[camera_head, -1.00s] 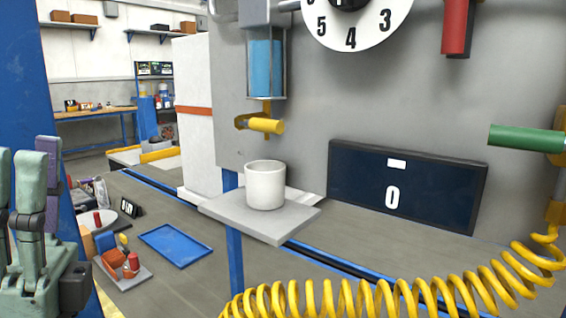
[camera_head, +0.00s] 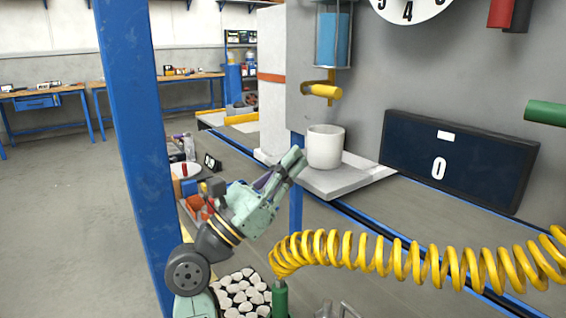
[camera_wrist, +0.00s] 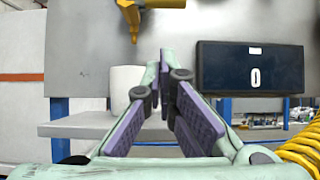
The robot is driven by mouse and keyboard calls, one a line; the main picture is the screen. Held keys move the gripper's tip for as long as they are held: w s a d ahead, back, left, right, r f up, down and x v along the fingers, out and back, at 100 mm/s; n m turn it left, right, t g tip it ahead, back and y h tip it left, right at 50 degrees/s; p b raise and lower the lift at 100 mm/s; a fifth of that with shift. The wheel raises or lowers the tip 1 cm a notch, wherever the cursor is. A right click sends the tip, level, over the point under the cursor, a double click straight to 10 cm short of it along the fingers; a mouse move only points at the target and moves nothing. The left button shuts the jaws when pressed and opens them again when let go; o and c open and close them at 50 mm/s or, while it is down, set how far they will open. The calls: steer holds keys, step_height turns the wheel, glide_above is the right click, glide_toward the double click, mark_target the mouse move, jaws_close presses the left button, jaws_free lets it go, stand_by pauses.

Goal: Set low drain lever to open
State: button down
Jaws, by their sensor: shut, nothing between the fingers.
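A yellow lever (camera_head: 325,91) sticks out of a pipe below the blue-filled tank (camera_head: 333,40) on the grey wall. It also shows at the top edge of the wrist view (camera_wrist: 131,14). I take it for the low drain lever; no label is readable. A white cup (camera_head: 325,147) stands on a grey shelf (camera_head: 349,184) below it. My gripper (camera_head: 296,155) is shut and empty, in front of the cup's left side, below and left of the lever and apart from it. In the wrist view its fingertips (camera_wrist: 165,58) meet between the cup and the display.
A dark display (camera_head: 455,165) reading 0 stands right of the shelf. A coiled yellow hose (camera_head: 420,258) crosses the lower right. A green handle (camera_head: 545,113) and a red one (camera_head: 501,12) are on the right. A blue post (camera_head: 135,140) stands left of my arm.

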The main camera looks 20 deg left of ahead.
mark_target(327, 92)
steer(key=p+x, duration=0.1)
steer(key=x, duration=0.5)
steer(key=shift+s+r, duration=0.1)
step_height(327, 92, up, 3)
steer(key=shift+d+r+p, duration=0.1)
steer(key=shift+r+p, duration=0.1)
steer(key=shift+p, duration=0.6)
steer(key=shift+w+r+n+y+p, duration=0.15)
steer(key=shift+w+n+y+p, duration=0.2)
steer(key=shift+p, duration=0.25)
